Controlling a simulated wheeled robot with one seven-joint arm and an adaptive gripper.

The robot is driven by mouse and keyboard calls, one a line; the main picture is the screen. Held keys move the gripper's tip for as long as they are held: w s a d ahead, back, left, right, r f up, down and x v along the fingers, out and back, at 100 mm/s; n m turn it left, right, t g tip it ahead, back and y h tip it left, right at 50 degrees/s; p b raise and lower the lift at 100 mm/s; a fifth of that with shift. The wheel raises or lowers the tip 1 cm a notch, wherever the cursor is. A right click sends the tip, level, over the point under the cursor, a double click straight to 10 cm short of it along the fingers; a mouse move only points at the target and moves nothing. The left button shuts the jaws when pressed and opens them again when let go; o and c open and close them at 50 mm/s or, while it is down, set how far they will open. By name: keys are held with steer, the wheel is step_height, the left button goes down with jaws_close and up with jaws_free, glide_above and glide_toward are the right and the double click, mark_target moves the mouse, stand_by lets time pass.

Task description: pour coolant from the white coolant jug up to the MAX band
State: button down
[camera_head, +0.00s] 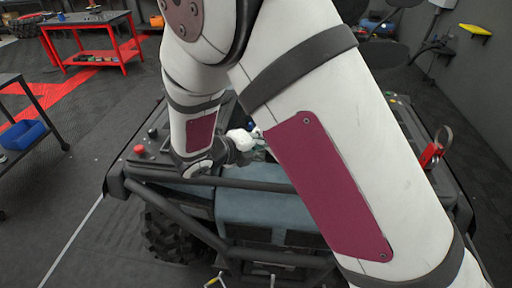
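My arm crosses the middle of the head camera view and hides much of the vehicle behind it. My gripper (246,150) is at the arm's far end, above the front of the vehicle; its fingers are small and partly hidden, so I cannot tell if they are open or shut. A small white object (239,138), perhaps part of the white coolant jug, shows right at the gripper. I cannot tell whether it is held. A reservoir with a MAX band cannot be made out.
A vehicle with a dark tube bumper (262,184) and a blue-grey front panel (262,212) stands below the arm. A red button (140,149) is on its left side.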

steer(key=shift+f, duration=0.4)
stand_by(0.5)
steer(key=shift+a+f+n+g+h, duration=0.1)
steer(key=shift+n+g+h, duration=0.2)
steer(key=shift+n+g, duration=0.15)
stand_by(0.7)
steer(key=shift+s+m+t, duration=0.25)
steer(key=shift+t, duration=0.1)
steer(key=shift+s+d+r+m+t+y+b, duration=0.4)
steer(key=shift+r+m+t+y, duration=0.1)
steer(key=shift+r+m, duration=0.1)
steer(key=shift+s+d+r+m+t+y+b, duration=0.3)
steer(key=shift+r+m+t+y+b, duration=0.1)
steer(key=shift+r+m+t, duration=0.15)
stand_by(1.1)
